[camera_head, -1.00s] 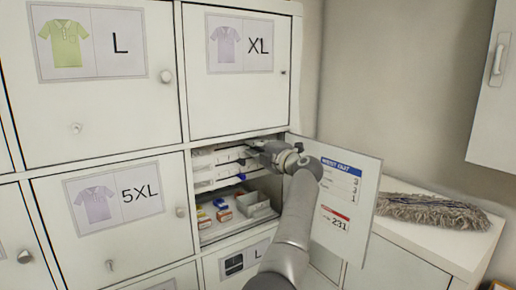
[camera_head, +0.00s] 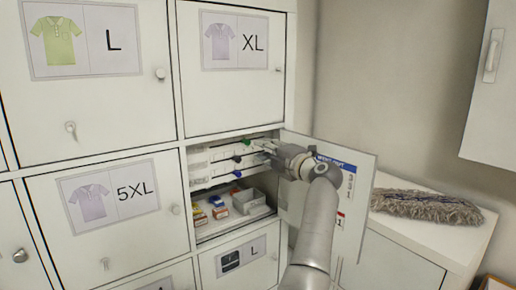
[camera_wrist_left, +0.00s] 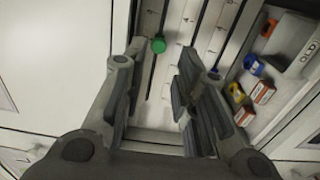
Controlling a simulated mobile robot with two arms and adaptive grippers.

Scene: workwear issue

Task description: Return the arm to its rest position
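My left gripper (camera_head: 264,146) is at the mouth of an open compartment in the white cabinet (camera_head: 232,228), with my arm coming up from the bottom of the head view. In the left wrist view its fingers (camera_wrist_left: 157,75) are spread apart with nothing between them. A green knob (camera_wrist_left: 158,45) on a dark rod shows beyond the fingertips. The open compartment door (camera_head: 362,215) stands to the right, partly hidden behind my arm. My right gripper is not in view.
Small coloured boxes (camera_head: 219,207) and a grey bin (camera_head: 249,199) stand in the compartment's lower part; the boxes also show in the left wrist view (camera_wrist_left: 263,92). Closed labelled doors surround it. A grey mop head (camera_head: 425,207) lies on the white counter (camera_head: 450,245) at right.

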